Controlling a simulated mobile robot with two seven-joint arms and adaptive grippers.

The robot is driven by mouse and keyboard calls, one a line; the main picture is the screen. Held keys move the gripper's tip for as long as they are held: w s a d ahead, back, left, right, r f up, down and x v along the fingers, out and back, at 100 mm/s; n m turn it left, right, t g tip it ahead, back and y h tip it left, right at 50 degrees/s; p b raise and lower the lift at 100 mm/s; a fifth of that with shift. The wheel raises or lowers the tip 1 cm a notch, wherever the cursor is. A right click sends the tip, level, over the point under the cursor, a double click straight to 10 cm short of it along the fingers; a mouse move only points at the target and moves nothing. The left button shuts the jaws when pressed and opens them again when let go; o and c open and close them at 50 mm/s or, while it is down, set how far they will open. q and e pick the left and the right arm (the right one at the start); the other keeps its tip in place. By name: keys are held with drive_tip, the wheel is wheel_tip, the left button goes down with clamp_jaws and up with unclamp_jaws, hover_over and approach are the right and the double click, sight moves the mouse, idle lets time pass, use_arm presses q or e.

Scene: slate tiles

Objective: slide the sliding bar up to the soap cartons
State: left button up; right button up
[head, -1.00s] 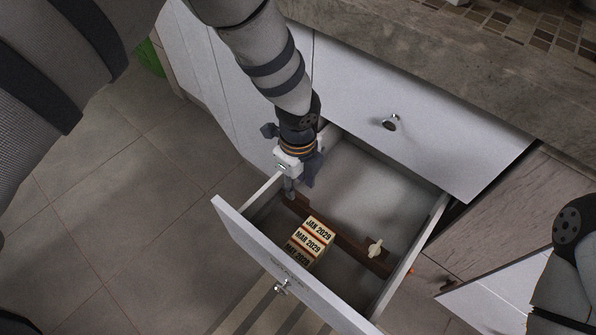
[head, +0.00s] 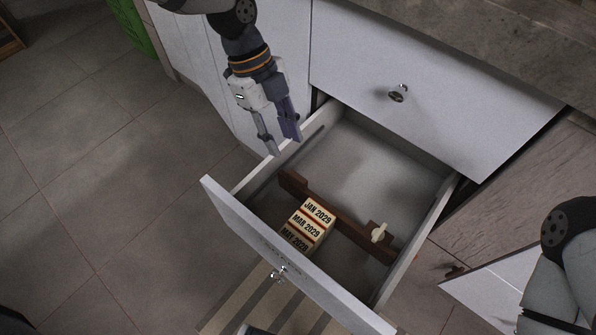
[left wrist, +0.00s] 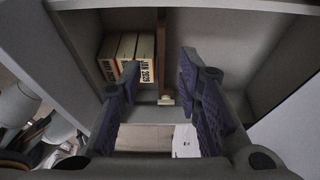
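The sliding bar (head: 343,218) is a dark brown strip across the open drawer, with a cream knob (head: 379,232) near its right end. The soap cartons (head: 306,226), cream with dates on them, stand in a row on its front side. The bar is right beside the nearest carton; I cannot tell whether they touch. The left wrist view also shows the bar (left wrist: 161,45) and cartons (left wrist: 127,50). My left gripper (head: 284,145) is open and empty, above the drawer's left wall, apart from the bar. Only part of my right arm shows; its gripper is out of view.
The drawer front (head: 265,250) and side walls (head: 415,240) surround the bar and cartons. The drawer floor (head: 365,160) behind the bar is clear. A closed drawer with a knob (head: 398,93) is above, under the stone counter (head: 480,40).

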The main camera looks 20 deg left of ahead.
sight(297, 176)
use_arm(q)
drive_tip(key=b+x, duration=0.1)
drive_tip(key=x, duration=1)
drive_tip(key=shift+w+f, duration=0.1)
drive_tip(key=shift+f, duration=0.15)
clamp_jaws()
